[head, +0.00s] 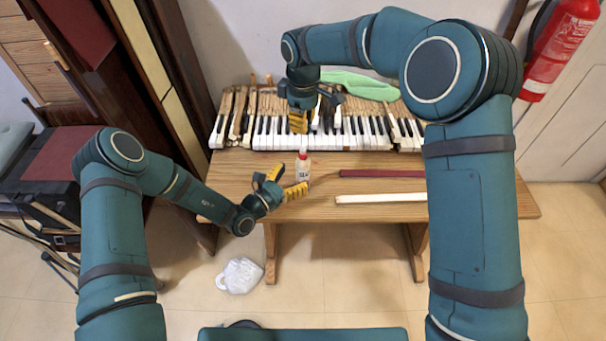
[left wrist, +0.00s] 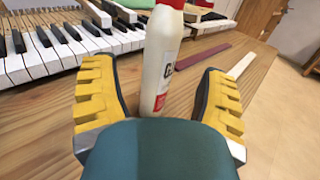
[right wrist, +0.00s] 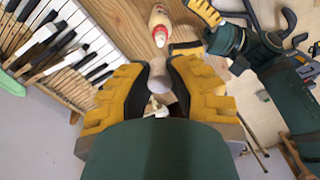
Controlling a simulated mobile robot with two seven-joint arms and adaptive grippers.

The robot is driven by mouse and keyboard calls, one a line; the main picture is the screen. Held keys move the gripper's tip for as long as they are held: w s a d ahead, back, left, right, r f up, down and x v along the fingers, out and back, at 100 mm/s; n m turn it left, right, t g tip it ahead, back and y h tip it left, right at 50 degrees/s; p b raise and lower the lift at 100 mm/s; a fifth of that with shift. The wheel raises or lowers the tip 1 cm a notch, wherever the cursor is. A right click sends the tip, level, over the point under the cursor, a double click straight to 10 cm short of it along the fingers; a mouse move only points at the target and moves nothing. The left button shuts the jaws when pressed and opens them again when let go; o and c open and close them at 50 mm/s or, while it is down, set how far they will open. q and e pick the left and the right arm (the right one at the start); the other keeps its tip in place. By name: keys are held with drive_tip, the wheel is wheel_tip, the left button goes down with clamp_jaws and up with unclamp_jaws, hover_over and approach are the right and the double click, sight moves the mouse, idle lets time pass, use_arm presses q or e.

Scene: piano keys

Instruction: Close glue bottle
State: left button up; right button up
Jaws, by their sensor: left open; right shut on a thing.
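The glue bottle (head: 303,169), white with a red collar, stands upright on the wooden table. In the left wrist view the bottle (left wrist: 161,65) is between the spread yellow fingers, with gaps on both sides; its top is cut off. My left gripper (head: 287,181) is open beside the bottle at the table's front. My right gripper (head: 298,122) is above and behind the bottle, pointing down. In the right wrist view it is shut on a small pale piece (right wrist: 157,75), which looks like the cap. The red bottle top (right wrist: 160,36) shows apart from that piece.
A dark red strip (head: 382,173) and a white strip (head: 380,197) lie right of the bottle. A white bag (head: 241,275) is on the floor.

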sight(298, 173)
use_arm(q)
drive_tip(key=shift+x, duration=2.15)
clamp_jaws()
